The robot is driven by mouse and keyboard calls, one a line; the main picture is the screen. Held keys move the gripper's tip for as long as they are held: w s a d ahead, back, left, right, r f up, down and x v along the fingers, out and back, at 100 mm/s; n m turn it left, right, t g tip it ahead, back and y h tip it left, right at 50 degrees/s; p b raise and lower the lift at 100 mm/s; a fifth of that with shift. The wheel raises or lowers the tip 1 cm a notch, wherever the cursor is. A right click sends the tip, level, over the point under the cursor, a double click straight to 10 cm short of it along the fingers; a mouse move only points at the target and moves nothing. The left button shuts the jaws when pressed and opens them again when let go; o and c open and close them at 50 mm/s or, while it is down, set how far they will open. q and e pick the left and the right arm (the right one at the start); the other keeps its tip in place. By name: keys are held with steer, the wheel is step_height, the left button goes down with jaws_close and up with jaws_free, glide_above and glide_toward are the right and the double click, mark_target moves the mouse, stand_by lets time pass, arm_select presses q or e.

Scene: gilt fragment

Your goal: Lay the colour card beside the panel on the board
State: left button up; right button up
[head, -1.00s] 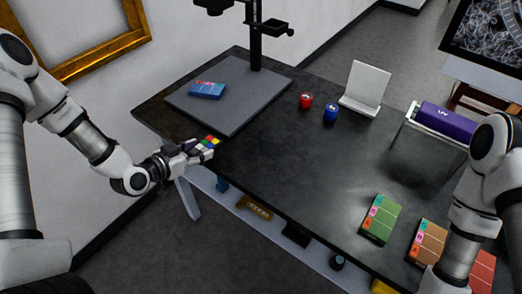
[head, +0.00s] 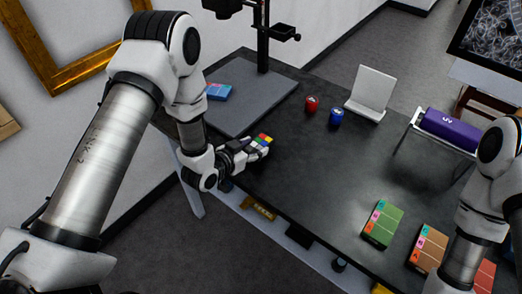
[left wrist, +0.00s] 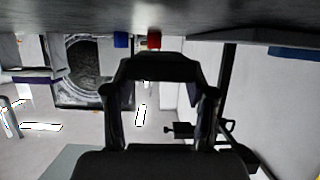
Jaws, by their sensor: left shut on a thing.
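The colour card (head: 264,139), a small grid of bright squares, is held at the tips of my left gripper (head: 257,146). My left gripper is shut on it, above the table near its front edge, to the right of the board's near corner. The grey board (head: 262,94) lies at the table's far left. The blue panel (head: 219,91) lies flat on the board's left part, partly behind my left arm. In the left wrist view, which is upside down, my gripper's fingers (left wrist: 155,70) show but the card cannot be made out. My right gripper is out of view.
A dark stand (head: 263,45) rises from the board's back. Red (head: 311,104) and blue (head: 336,117) jars, a white easel (head: 370,92) and a purple roll (head: 450,130) stand farther right. Coloured swatch boxes (head: 383,222) lie at the near right. The middle of the table is clear.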

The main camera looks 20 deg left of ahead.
arm_select(q)
steer(key=shift+w+d+p, duration=0.2)
steer(key=shift+w+d, duration=0.1)
steer(key=shift+d, duration=0.25)
steer(key=shift+w+d+p, duration=0.2)
steer(key=shift+w+d, duration=0.1)
steer(key=shift+d, duration=0.25)
step_height(320, 180, down, 3)
steer(key=shift+a+r+p, duration=0.1)
steer(key=shift+p, duration=0.6)
steer(key=shift+f, duration=0.3)
steer(key=shift+f+b, duration=0.15)
steer(key=shift+b, duration=0.15)
steer(key=o, duration=1.1)
steer(key=shift+o, duration=0.2)
